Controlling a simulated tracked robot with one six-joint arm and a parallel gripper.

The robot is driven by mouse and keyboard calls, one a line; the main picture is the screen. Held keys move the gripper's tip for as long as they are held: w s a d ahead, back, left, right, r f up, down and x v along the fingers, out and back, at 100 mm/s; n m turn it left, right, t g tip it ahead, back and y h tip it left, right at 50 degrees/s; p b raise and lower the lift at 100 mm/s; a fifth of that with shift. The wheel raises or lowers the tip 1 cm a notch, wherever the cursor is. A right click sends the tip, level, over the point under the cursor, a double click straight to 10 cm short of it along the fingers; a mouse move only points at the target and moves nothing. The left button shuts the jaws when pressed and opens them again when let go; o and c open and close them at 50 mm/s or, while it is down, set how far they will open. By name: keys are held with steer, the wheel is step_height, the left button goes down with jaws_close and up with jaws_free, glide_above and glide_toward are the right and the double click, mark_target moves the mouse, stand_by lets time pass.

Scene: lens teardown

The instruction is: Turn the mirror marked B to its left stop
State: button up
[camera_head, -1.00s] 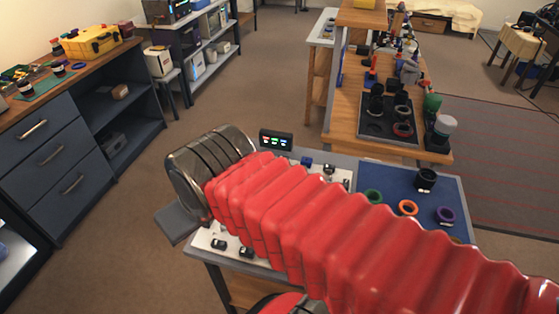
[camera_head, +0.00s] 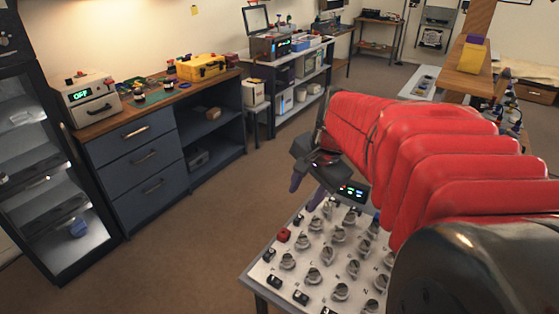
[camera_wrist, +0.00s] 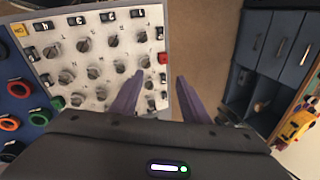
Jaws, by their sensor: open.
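The white board (camera_head: 272,268) carries rows of grey mirror mounts like knobs, one of them at its middle (camera_head: 327,255). The board fills the left of the wrist view (camera_wrist: 68,38), where its mounts (camera_wrist: 83,45) also show. Small black blocks with white marks stand along its edges. The marks are too small to read surely, so I cannot tell which mirror is B. My gripper (camera_head: 306,191) hangs above the board's far left edge in the head view. In the wrist view my gripper (camera_wrist: 160,79) has its purple fingers apart with nothing between them, and floor shows beyond.
A red button (camera_head: 283,235) sits at the board's left edge. A blue mat with coloured rings (camera_wrist: 10,123) lies beside the board. Open floor separates the table from the drawer bench (camera_head: 150,165).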

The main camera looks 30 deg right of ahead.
steer(key=w+d+f+m, duration=0.2)
steer(key=d+f+m, duration=0.2)
steer(key=d+m, duration=0.7)
steer(key=m+y, duration=0.2)
steer(key=m, duration=0.2)
glide_toward(351, 215)
steer(key=s+a+v, duration=0.1)
steer(key=v, duration=0.4)
steer(key=shift+w+d+r+h, duration=0.2)
steer(key=shift+d+r+h, duration=0.05)
steer(key=shift+d+h, duration=0.05)
steer(key=shift+f, duration=0.15)
steer(key=x, duration=1.3)
steer(key=shift+w+a+f, duration=0.15)
steer(key=shift+w, duration=0.2)
steer(key=shift+c, duration=0.3)
